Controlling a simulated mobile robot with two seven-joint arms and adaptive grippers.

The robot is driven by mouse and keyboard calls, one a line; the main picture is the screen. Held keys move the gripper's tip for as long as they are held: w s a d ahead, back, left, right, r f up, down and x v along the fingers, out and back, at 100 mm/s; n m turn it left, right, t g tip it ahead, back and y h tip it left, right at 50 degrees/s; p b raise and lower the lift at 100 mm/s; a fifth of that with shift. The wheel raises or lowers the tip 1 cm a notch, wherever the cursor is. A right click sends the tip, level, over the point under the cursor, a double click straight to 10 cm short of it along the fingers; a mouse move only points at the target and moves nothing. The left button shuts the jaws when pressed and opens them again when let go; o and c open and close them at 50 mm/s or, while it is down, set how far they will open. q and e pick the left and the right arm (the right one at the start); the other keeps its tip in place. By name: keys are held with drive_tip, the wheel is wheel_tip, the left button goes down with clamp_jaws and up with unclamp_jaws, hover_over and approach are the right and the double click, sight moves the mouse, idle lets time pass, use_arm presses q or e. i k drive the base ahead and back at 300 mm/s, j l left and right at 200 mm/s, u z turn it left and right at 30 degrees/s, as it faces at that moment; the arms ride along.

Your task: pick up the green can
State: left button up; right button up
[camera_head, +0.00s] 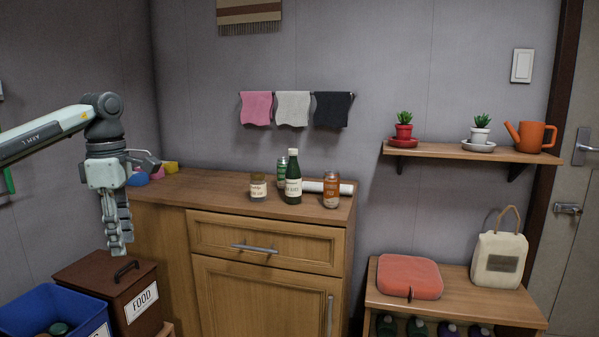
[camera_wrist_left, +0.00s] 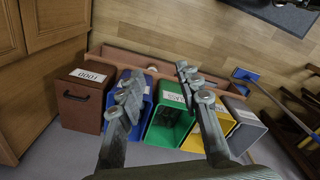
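A green can (camera_head: 282,168) with a pale label stands on the wooden cabinet top, partly hidden behind a dark green bottle (camera_head: 293,184). My left gripper (camera_head: 121,250) hangs fingers down, left of the cabinet and well away from the can. In the left wrist view its two fingers (camera_wrist_left: 160,70) are spread with nothing between them. The can does not show in the left wrist view. My right gripper is in neither view.
Below my left gripper are a brown FOOD box (camera_head: 106,284) and blue bin (camera_head: 30,304). The cabinet top's left part is mostly clear.

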sight(282, 162)
drive_tip(key=i+j+z, duration=0.15)
drive_tip(key=i, duration=0.3)
drive_tip(key=i+j+z, duration=0.35)
drive_tip(key=i+j, duration=0.25)
drive_tip(key=i, duration=0.25)
drive_tip(key=i+j+z, duration=0.3)
drive_tip(key=i+l, duration=0.1)
drive_tip(key=i, duration=0.05)
